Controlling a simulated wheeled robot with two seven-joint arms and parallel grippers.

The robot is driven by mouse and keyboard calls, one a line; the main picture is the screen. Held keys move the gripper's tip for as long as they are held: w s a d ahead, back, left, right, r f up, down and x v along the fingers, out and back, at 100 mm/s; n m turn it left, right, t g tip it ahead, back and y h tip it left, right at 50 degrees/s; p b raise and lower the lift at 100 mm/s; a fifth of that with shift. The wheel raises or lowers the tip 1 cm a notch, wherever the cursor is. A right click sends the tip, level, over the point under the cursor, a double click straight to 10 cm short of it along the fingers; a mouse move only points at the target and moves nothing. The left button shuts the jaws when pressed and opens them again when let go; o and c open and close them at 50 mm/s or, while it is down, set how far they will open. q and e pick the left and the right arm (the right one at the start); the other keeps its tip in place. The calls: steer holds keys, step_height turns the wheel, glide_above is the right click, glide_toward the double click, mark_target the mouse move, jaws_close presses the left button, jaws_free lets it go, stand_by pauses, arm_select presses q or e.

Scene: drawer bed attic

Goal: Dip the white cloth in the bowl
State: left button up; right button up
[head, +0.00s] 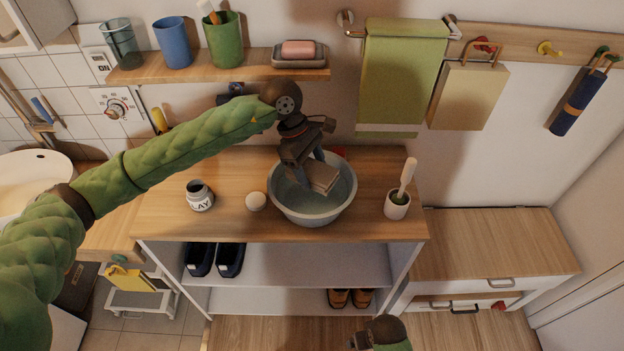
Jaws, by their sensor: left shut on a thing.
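A grey-blue bowl (285,204) stands on the wooden top of the shelf unit. My left gripper (312,172) points down over the bowl, its fingers within the rim's outline. It is shut on a folded pale cloth (325,178), which looks beige in this light.
A jar marked CLAY (200,197) and a pale ball (256,201) stand left of the bowl. A white pot with a brush (398,204) stands to its right. Above are a wall shelf (190,68) with cups and a hanging green towel (400,80).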

arm_select(q)
steer(key=shift+r, duration=2.2)
steer(key=shift+c, duration=0.3)
stand_by(1.2)
